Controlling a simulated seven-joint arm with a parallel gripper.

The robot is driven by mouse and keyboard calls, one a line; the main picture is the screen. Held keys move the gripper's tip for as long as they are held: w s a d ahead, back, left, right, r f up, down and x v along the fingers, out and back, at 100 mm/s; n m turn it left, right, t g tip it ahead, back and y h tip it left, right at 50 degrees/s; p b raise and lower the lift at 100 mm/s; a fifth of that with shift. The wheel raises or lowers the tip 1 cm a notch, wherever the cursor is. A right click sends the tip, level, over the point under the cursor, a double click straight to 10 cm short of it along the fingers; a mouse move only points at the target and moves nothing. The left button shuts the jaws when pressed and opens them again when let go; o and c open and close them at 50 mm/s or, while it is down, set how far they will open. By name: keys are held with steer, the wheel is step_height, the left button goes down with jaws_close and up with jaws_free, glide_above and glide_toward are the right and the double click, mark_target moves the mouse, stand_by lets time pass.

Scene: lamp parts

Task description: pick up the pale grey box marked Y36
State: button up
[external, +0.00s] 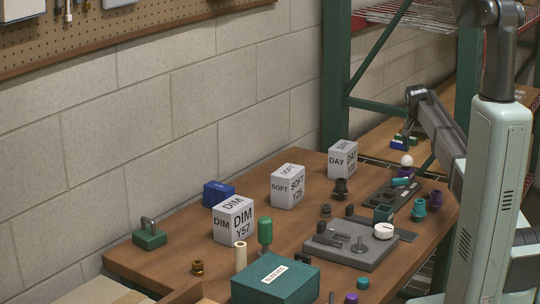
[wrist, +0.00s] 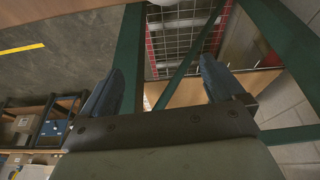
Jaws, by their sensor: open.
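Three pale grey boxes stand in a slanting row on the brown table. The farthest box (external: 342,159) reads DAY, with a code below that looks like Y36 but is too small to be sure of. The middle box (external: 288,186) reads SOFT with another code, and the nearest box (external: 233,219) reads DIM Y57. My gripper (wrist: 160,70) is open and empty in the wrist view, its two fingers wide apart. The wrist view shows none of these boxes.
A dark brown knob part (external: 341,189) stands close in front of the DAY box. A grey fixture plate (external: 350,248), a green box (external: 275,278), a green bottle-like part (external: 265,231) and a blue box (external: 217,193) crowd the table. A green rack post (external: 335,75) rises behind.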

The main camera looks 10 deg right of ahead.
steer(key=w+a+r, duration=0.1)
steer(key=a+r, duration=0.4)
steer(key=a, duration=0.9)
step_height(320, 180, up, 5)
glide_above(343, 158)
steer(key=w, duration=0.2)
steer(key=shift+w+a, duration=0.15)
steer(key=shift+a, duration=0.15)
steer(key=shift+a+x, duration=0.2)
steer(key=shift+x, duration=6.65)
steer(key=shift+a+f, duration=0.1)
steer(key=shift+f, duration=0.05)
steer(key=shift+c, duration=0.3)
steer(key=c, duration=1.1)
